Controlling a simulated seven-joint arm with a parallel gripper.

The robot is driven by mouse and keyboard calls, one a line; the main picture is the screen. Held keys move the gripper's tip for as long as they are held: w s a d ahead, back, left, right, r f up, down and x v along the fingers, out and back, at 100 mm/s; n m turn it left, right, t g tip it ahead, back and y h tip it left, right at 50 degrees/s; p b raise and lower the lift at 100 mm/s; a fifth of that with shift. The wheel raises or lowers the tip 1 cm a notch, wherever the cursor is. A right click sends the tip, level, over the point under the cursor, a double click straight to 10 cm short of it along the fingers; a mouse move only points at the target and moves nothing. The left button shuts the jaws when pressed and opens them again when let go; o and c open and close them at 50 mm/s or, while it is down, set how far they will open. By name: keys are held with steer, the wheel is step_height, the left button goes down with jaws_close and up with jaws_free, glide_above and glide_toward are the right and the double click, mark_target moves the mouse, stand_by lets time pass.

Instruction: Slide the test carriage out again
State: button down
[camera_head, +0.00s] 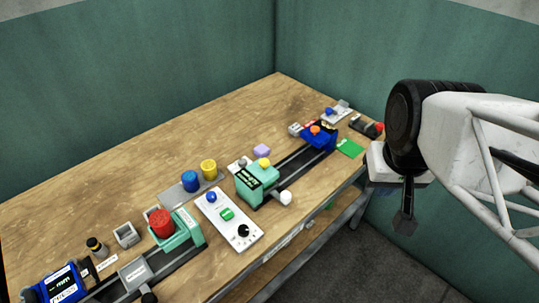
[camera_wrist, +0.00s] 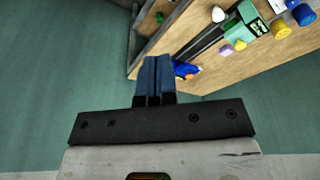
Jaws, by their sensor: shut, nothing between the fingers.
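Two dark rails lie on the wooden bench. On the right rail (camera_head: 292,169) sits a teal block (camera_head: 250,186) with a dark display and a yellow knob (camera_head: 264,162); a white ball knob (camera_head: 285,198) sticks out at its front. A blue block (camera_head: 318,138) with an orange top is at that rail's far end. On the left rail are a teal block (camera_head: 187,228) with a red cylinder (camera_head: 161,223) and a grey labelled block (camera_head: 134,272). I cannot tell which is the test carriage. My gripper (camera_head: 405,222) is shut and empty, off the bench's right edge; its fingers show in the wrist view (camera_wrist: 157,77).
A white control panel (camera_head: 229,220) with a blue button, green switch and black knob lies between the rails. Blue (camera_head: 190,181) and yellow (camera_head: 208,169) cylinders stand behind it. A blue device (camera_head: 59,285) is front left. The bench's back middle is clear.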

steer(key=c, duration=1.4)
jaws_free()
steer(key=shift+c, duration=0.2)
steer(key=o, duration=0.5)
steer(key=shift+w+a+f, duration=0.2)
steer(key=shift+w, duration=0.3)
steer(key=shift+o, duration=0.9)
steer(key=w+a+f+n, duration=0.1)
steer(key=w+a+f, duration=0.2)
steer(key=w+f, duration=0.1)
steer(key=w+a+f+n+g, duration=0.1)
steer(key=w+a+f+n, duration=0.1)
steer(key=w, duration=0.5)
step_height(320, 180, down, 2)
steer(key=shift+w+a+f, duration=0.1)
steer(key=shift+w+a, duration=0.1)
steer(key=shift+a, duration=0.45)
steer(key=n+g, duration=0.2)
steer(key=n, duration=0.1)
glide_above(286, 194)
steer(key=f, duration=1.2)
steer(key=shift+s+d+f, duration=0.15)
steer(key=shift+d+f, duration=0.05)
steer(key=shift+f, duration=0.05)
steer(key=shift+a+f, duration=0.3)
steer(key=shift+f, duration=0.15)
steer(key=shift+f, duration=0.15)
steer(key=shift+f, duration=3.75)
